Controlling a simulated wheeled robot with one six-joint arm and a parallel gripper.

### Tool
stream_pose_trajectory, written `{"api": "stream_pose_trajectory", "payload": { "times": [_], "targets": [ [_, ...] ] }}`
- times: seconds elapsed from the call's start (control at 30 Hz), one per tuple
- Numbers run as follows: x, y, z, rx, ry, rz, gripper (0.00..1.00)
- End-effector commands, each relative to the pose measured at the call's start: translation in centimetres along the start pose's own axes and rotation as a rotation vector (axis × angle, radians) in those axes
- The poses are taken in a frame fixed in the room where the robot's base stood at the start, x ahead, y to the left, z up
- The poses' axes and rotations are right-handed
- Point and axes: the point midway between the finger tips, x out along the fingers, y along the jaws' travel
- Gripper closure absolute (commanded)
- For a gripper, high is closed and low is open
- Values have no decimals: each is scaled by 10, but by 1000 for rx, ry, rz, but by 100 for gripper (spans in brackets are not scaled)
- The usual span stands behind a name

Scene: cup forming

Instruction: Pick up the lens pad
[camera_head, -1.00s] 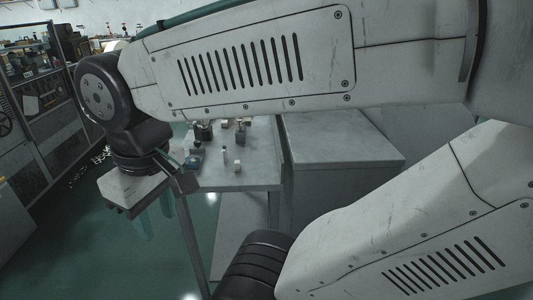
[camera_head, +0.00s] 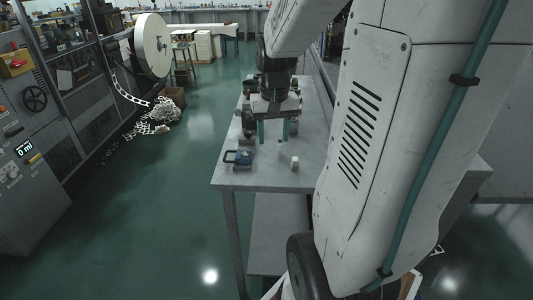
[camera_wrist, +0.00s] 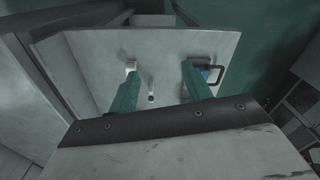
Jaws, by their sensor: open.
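My gripper (camera_head: 273,131) hangs above the grey table (camera_head: 240,179), its two teal fingers apart with nothing between them. In the wrist view my gripper (camera_wrist: 160,76) points down at the tabletop. A small white block (camera_head: 295,162) stands on the table to the right; it also shows by the left finger in the wrist view (camera_wrist: 130,66). A small upright cylinder (camera_wrist: 151,98) shows between the fingers. A blue item with a dark loop (camera_head: 241,157) lies near the table's left edge, partly behind the right finger in the wrist view (camera_wrist: 208,74). I cannot tell which is the lens pad.
Several dark items stand farther back on the table, partly hidden by my gripper. A machine with a white reel (camera_head: 152,46) and a cardboard box (camera_head: 174,96) are at the left.

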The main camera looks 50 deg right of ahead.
Motion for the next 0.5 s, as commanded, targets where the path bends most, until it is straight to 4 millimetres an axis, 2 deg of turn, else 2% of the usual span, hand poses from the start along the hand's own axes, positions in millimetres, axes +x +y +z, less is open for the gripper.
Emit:
{"api": "stream_pose_trajectory", "payload": {
  "times": [0.03, 0.2, 0.33, 0.5],
  "targets": [
    [16, 21, -15, 60, -15, 2, 51],
    [52, 69, -45, 187, -29, 4, 51],
    [67, 87, -54, 231, -33, 5, 51],
    [85, 91, -55, 242, -35, 5, 51]
  ]
}}
